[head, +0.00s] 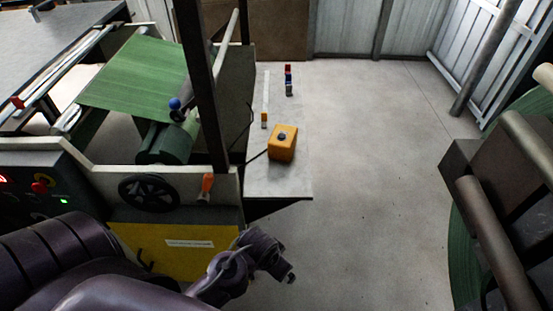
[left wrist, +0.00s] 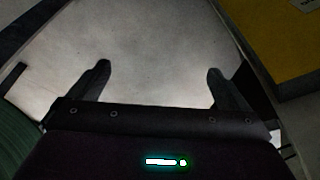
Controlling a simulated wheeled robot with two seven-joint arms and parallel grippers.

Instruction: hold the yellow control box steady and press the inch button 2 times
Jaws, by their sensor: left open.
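The yellow control box (head: 282,143) sits on a narrow grey shelf (head: 295,185) beside the machine, with a dark round button (head: 282,136) on its top. A dark cable runs from its left side toward the machine. My left gripper (head: 288,276) hangs low in front of the machine's yellow panel, below the shelf and well apart from the box. In the left wrist view the left gripper (left wrist: 158,75) is open, with nothing between its two fingers and bare floor beyond. My right gripper does not show in either view.
A dark upright post (head: 200,85) stands left of the shelf. A small red and blue item (head: 288,80) and a small orange-topped item (head: 264,120) stand on the shelf. An orange-handled tool (head: 207,186) is at the machine's edge. Open floor (head: 375,170) lies to the right.

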